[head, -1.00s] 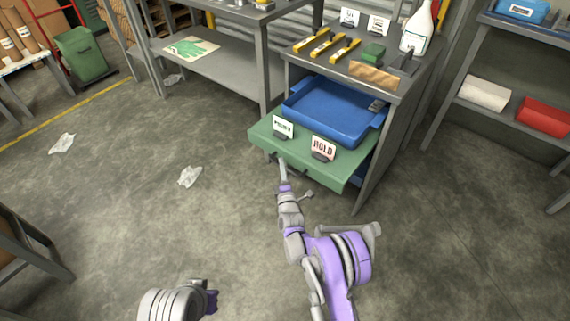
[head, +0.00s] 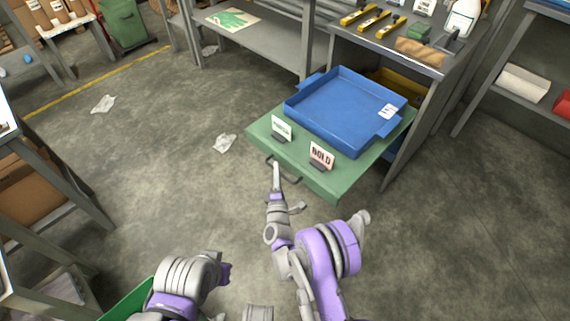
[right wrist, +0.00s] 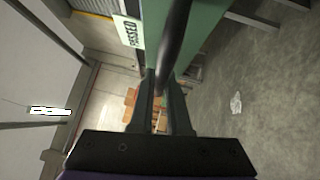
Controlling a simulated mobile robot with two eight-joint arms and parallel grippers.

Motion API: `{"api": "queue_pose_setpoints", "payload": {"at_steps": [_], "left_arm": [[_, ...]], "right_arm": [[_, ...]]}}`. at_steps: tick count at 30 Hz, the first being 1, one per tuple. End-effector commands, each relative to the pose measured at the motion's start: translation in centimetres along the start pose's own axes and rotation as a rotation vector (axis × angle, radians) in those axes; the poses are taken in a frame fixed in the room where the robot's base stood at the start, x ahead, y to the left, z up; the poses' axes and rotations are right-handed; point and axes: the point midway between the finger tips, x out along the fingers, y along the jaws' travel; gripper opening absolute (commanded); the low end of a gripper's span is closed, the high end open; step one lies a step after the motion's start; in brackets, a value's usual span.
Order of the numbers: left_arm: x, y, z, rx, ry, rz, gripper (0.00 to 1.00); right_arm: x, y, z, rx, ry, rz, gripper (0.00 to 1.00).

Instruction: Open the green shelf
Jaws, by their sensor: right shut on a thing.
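The green shelf (head: 350,172) is slid well out from the grey cabinet and carries a blue tray (head: 340,112) and two small signs at its front edge. A dark handle (head: 285,171) sits on the shelf's front; it also shows in the right wrist view (right wrist: 175,45). My right gripper (head: 277,166) is at the handle, and in the right wrist view its fingers are closed around the bar. My left arm shows at the bottom of the head view, but its fingertips cannot be made out.
The cabinet top (head: 385,45) holds yellow-handled tools, a brown pouch and a white bottle. A workbench stands to the left and a shelf rack at the right. A rack with a cardboard box (head: 40,190) stands at the left.

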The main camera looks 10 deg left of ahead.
Motion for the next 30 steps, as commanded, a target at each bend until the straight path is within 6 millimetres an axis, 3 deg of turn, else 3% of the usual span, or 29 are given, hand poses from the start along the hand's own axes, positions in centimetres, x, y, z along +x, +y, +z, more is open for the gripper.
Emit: {"api": "queue_pose_setpoints", "payload": {"at_steps": [7, 21, 22, 26, 30], "left_arm": [[0.0, 0.0, 0.0, 0.0, 0.0, 0.0, 0.0], [-0.1, 0.0, 0.0, 0.0, 0.0, 0.0, 0.0], [-0.1, 0.0, 0.0, 0.0, 0.0, 0.0, 0.0], [-0.1, 0.0, 0.0, 0.0, 0.0, 0.0, 0.0], [-0.1, 0.0, 0.0, 0.0, 0.0, 0.0, 0.0]], "right_arm": [[-1.3, 0.4, -1.3, 0.0, 0.0, 0.001, 0.0], [-1.5, 0.4, -1.6, 0.0, 0.0, 0.001, 0.0], [-1.5, 0.4, -1.6, 0.0, 0.0, 0.001, 0.18], [-1.5, 0.4, -1.6, 0.0, 0.0, 0.001, 0.42], [-1.5, 0.4, -1.6, 0.0, 0.0, 0.001, 0.45]]}}
